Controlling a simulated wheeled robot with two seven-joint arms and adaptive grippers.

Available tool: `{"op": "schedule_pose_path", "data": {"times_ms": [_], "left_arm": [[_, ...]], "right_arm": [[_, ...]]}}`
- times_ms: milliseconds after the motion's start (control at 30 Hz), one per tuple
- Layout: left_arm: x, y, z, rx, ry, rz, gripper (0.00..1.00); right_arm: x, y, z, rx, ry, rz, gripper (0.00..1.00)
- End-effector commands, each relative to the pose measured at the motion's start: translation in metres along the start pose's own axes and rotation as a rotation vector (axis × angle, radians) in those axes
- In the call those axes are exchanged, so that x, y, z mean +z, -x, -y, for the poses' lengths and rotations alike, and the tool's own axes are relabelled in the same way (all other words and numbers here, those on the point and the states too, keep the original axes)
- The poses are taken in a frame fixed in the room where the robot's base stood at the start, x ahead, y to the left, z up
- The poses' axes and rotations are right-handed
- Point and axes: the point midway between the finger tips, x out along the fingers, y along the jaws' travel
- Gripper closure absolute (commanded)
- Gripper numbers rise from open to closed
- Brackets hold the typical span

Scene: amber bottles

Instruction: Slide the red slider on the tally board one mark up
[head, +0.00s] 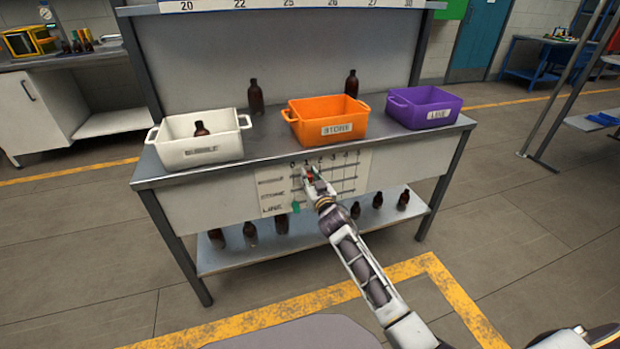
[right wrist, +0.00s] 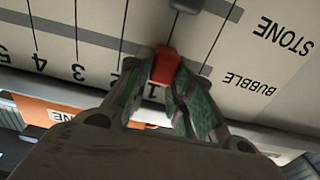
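The tally board (head: 355,165) hangs on the front of the workbench, with rows Bubble, Stone and Line under numbered marks. The red slider (right wrist: 165,65) is in the Bubble row, close to the 1 mark; it shows partly in the head view (head: 309,176). My right gripper (head: 312,178) reaches the board from the front. In the right wrist view its green-padded fingers (right wrist: 163,84) are closed about the red slider, one on each side. That view is upside down, with the numbers inverted. My left gripper is not in view.
A dark slider (right wrist: 187,5) is in the Stone row, and a green slider (head: 296,207) is in the Line row. White (head: 198,152), orange (head: 312,113) and purple (head: 402,103) bins stand on the bench. Amber bottles stand behind them and on the lower shelf (head: 235,262).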

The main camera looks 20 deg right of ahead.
Motion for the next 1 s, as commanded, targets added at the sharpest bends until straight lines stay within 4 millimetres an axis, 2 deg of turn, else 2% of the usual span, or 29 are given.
{"op": "schedule_pose_path", "data": {"times_ms": [33, 133, 467, 733, 1000], "left_arm": [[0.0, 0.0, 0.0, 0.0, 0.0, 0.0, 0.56], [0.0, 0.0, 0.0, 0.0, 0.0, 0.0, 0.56], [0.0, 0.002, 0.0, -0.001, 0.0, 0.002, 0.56], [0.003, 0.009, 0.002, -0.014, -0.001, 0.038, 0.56], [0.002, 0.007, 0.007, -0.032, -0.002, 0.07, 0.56]], "right_arm": [[0.0, 0.0, 0.0, 0.0, 0.0, 0.0, 0.88], [0.0, 0.0, 0.0, 0.0, 0.0, 0.0, 1.0], [0.0, 0.0, -0.003, 0.0, 0.0, 0.001, 1.0], [0.0, 0.0, -0.028, 0.001, 0.003, 0.003, 1.0], [0.0, 0.0, -0.05, 0.001, 0.001, 0.002, 1.0]]}}
